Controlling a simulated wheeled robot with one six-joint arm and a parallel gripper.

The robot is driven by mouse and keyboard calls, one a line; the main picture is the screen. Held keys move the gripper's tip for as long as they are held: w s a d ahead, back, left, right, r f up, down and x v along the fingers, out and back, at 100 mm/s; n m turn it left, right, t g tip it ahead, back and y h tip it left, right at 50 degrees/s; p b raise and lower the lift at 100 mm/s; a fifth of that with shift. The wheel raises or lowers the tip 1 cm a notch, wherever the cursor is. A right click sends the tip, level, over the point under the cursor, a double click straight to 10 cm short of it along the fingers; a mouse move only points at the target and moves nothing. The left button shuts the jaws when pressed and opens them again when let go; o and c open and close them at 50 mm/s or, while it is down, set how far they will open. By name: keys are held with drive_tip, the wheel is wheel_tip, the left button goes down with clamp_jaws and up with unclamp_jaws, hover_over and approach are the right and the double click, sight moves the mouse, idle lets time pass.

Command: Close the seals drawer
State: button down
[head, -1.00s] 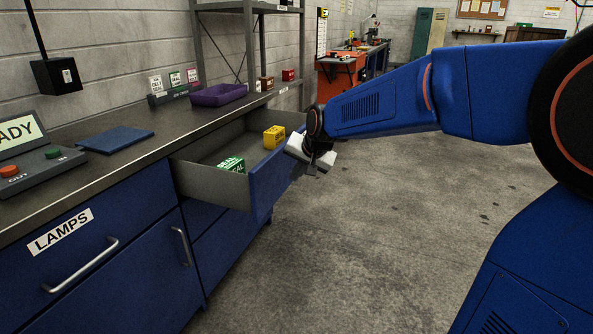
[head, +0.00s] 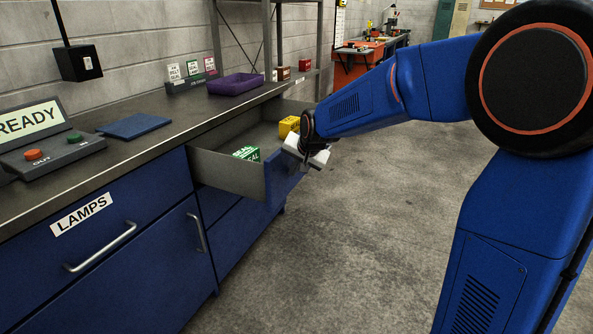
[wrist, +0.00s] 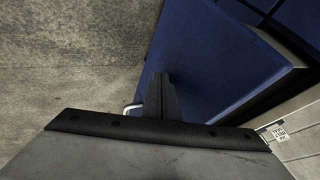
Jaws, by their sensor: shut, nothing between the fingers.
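The open drawer (head: 226,172) sticks out from under the worktop, right of the LAMPS drawer. Its blue front (head: 279,181) faces the aisle; I cannot read a seals label on it. Inside are a green box (head: 247,153) with partly readable lettering and a yellow box (head: 287,127). My gripper (head: 314,160) is shut and empty at the far part of the drawer front. In the wrist view the shut fingers (wrist: 161,88) overlap the blue front (wrist: 205,60), with a bit of silver handle (wrist: 133,107) beside them. I cannot tell whether they touch it.
The LAMPS drawer (head: 100,205) is shut. A grey shelf rack stands behind. The concrete floor (head: 370,240) in the aisle is clear.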

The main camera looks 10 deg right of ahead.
drive_tip(key=w+a, duration=0.5)
drive_tip(key=a, duration=0.2)
drive_tip(key=w+a, duration=0.6)
drive_tip(key=a, duration=0.2)
drive_tip(key=w+a, duration=0.5)
drive_tip(key=a, duration=0.2)
drive_tip(key=shift+w+a, duration=0.25)
drive_tip(key=shift+a, duration=0.15)
drive_tip(key=shift+d, duration=0.1)
